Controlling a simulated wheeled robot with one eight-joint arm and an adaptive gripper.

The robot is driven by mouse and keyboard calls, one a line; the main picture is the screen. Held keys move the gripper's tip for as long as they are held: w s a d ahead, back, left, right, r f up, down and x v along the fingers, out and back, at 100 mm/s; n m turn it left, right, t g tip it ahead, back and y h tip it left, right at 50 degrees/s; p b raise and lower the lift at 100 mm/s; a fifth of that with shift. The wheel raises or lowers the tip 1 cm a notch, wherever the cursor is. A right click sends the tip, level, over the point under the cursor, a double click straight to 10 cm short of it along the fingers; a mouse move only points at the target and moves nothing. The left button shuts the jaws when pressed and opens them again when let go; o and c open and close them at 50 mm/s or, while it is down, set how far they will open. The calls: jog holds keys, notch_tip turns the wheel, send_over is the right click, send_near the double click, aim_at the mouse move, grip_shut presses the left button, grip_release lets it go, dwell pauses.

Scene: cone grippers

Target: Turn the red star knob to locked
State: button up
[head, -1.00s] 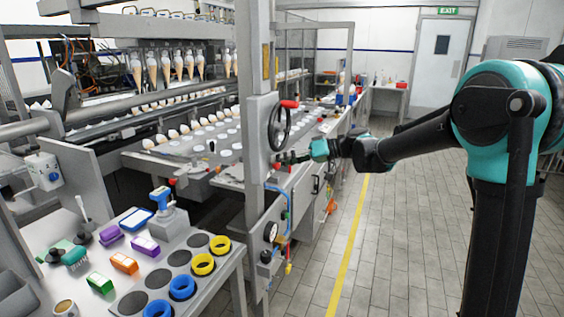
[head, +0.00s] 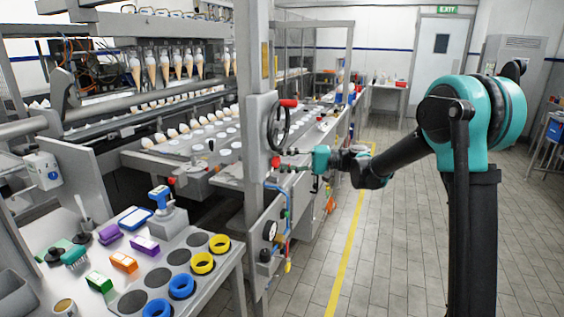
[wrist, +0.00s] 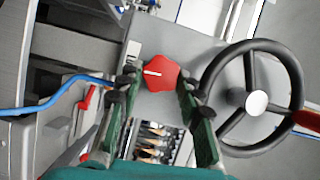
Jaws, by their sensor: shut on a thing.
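The red star knob (wrist: 160,73) with a white pointer line sits on the grey machine panel, near the middle of the wrist view. My gripper (wrist: 156,88) has its green fingers with dark tips on either side of the knob, shut on it. In the wrist view the white line on the knob points to the left. In the head view my gripper (head: 300,161) reaches the machine's grey post from the right, just below the black handwheel. The knob shows there as a small red spot (head: 276,161). Any position labels are too small to read.
The black handwheel (wrist: 226,100) with a red handle stands close to the right of the knob. A red lever (wrist: 90,97) and blue hose (wrist: 50,98) lie to the left. The tiled floor (head: 400,230) right of the machine is clear.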

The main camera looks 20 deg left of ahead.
jog(key=shift+f+m, duration=0.1)
jog(key=shift+m, duration=0.4)
jog(key=o, duration=1.1)
jog(key=shift+o, duration=0.2)
jog(key=v, duration=1.2)
jog(key=shift+f, duration=0.2)
